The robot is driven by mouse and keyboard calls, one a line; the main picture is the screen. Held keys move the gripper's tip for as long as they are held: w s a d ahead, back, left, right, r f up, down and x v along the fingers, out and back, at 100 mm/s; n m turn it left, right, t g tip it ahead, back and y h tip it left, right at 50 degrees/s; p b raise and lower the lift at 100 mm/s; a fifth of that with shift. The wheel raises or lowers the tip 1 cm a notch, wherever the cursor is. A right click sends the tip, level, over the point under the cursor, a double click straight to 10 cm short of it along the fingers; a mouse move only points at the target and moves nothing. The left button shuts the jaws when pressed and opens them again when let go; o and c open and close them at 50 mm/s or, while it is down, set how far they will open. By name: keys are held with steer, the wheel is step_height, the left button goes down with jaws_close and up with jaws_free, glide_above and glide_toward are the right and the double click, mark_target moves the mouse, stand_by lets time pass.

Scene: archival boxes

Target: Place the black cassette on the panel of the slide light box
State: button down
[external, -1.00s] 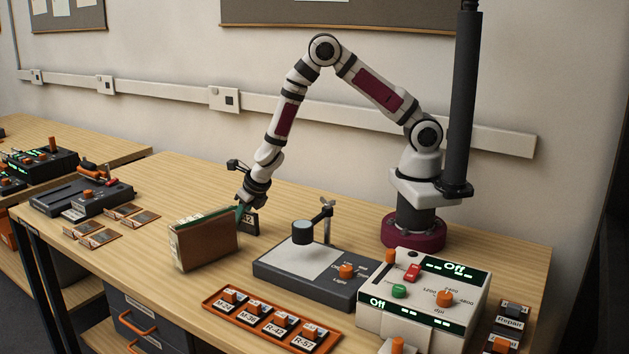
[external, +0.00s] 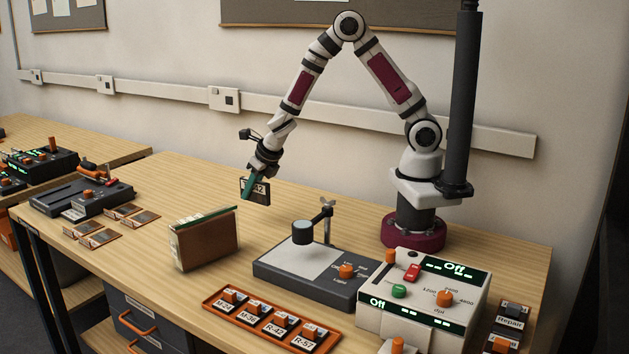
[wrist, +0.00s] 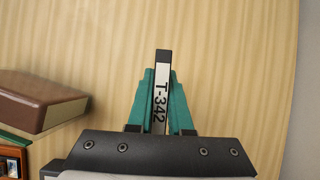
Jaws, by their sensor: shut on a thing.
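The black cassette (external: 261,190) has a white label, and in the wrist view the label on the cassette (wrist: 161,92) reads T-342. My gripper (external: 256,180) is shut on it, with one green finger on each side in the wrist view. The cassette hangs above the table, behind and to the right of the brown box. The slide light box (external: 262,266) stands nearer the camera to the right, with a pale panel (external: 300,254) on its left part. A round magnifier (external: 303,232) on a stand is over that panel. Nothing else lies on the panel's visible part.
A brown box (external: 205,243) stands left of the light box; it also shows in the wrist view (wrist: 40,103). An orange tray (external: 262,337) of labelled items lies in front. A white scanner-like device (external: 440,290) reading Off stands at right. Table behind the box is clear.

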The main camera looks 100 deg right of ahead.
steer(key=s+d+r, duration=0.4)
steer(key=s, duration=0.1)
step_height(320, 180, up, 9)
steer(key=w+d+m+g+h, duration=0.15)
steer(key=m+g, duration=0.45)
steer(key=m, duration=0.7)
steer(key=s+a+r+m+g+y, duration=0.1)
steer(key=a+r+m+y, duration=0.15)
steer(key=a+m, duration=0.4)
steer(key=a+r+m+g+y, duration=0.1)
steer(key=a+r+m+g, duration=0.15)
steer(key=a, duration=0.65)
steer(key=s+a+r+m+g+y, duration=0.1)
steer(key=a+r+m+y, duration=0.1)
steer(key=a+r+m, duration=0.45)
steer(key=n+t+h, duration=0.2)
steer(key=n+h, duration=0.2)
steer(key=n, duration=0.6)
glide_above(333, 258)
steer(key=w, duration=0.2)
step_height(333, 258, down, 17)
steer(key=shift+n, duration=0.25)
steer(key=f, duration=0.6)
steer(key=a+f, duration=0.1)
steer(key=f, duration=0.3)
steer(key=shift+s+a+f, duration=0.1)
steer(key=shift+s, duration=0.2)
steer(key=shift+f, duration=0.1)
